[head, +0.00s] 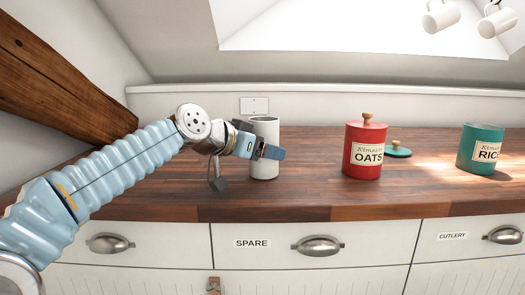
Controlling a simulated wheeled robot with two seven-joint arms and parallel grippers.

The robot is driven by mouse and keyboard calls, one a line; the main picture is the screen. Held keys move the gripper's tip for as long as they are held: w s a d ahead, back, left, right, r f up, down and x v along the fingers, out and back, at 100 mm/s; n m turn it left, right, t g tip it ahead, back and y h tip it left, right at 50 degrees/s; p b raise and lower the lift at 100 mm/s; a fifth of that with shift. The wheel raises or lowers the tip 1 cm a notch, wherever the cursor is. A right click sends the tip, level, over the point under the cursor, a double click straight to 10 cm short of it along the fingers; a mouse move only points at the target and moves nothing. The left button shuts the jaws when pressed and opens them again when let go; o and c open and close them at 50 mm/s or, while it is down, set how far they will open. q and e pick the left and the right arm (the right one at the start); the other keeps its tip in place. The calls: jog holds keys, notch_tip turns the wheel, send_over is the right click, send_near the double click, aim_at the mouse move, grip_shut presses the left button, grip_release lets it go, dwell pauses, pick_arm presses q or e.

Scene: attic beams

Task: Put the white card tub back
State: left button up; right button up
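The white card tub (264,128) is a plain upright cylinder with an open-looking top. It appears to stand on the wooden worktop, left of the red OATS canister. My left gripper (270,153) comes in from the left at the tub's mid-height. One blue finger crosses the front of the tub. The other finger is hidden, probably behind the tub, so I cannot tell whether the grip is closed on it. My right gripper is out of view.
The red OATS canister (363,158) has its lid on. A green RICE canister (482,150) stands open at the right, with a green lid (398,152) lying between them. Below are drawers labelled SPARE (252,243) and CUTLERY (452,237). A sloping beam (60,85) is at left.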

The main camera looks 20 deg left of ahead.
pick_arm(q)
jog(key=o, duration=0.6)
jog(key=shift+f, duration=0.15)
jog(key=o, duration=0.5)
jog(key=shift+c, duration=0.2)
jog(key=shift+r, duration=0.3)
jog(key=b+v, duration=0.1)
jog(key=v, duration=1.1)
jog(key=shift+f, duration=0.15)
